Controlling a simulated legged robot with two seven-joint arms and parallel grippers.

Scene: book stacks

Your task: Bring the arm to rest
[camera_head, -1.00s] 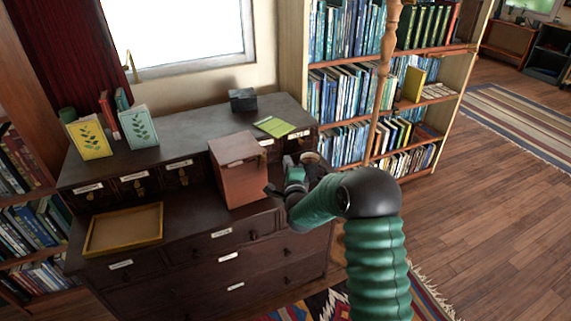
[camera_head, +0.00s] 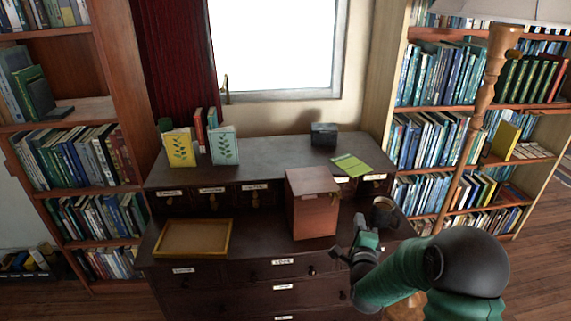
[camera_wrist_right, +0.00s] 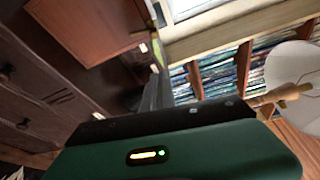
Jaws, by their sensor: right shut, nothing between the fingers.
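My right arm (camera_head: 400,272) is green with a black elbow and reaches in from the lower right in the head view. Its gripper (camera_head: 348,254) is at the front right of the dark wooden desk (camera_head: 262,222), just right of and below a reddish-brown box (camera_head: 313,205). It is shut and holds nothing. In the right wrist view the box also shows at the upper left (camera_wrist_right: 85,25), apart from the gripper. My left gripper is not in the head view.
A dark cup (camera_head: 384,212) stands close behind my right gripper. A wooden tray (camera_head: 193,239) lies at the desk's left. A yellow book (camera_head: 181,148), a pale book (camera_head: 224,146), a green booklet (camera_head: 351,167) and a dark box (camera_head: 324,134) sit on the upper shelf. Bookcases flank the desk.

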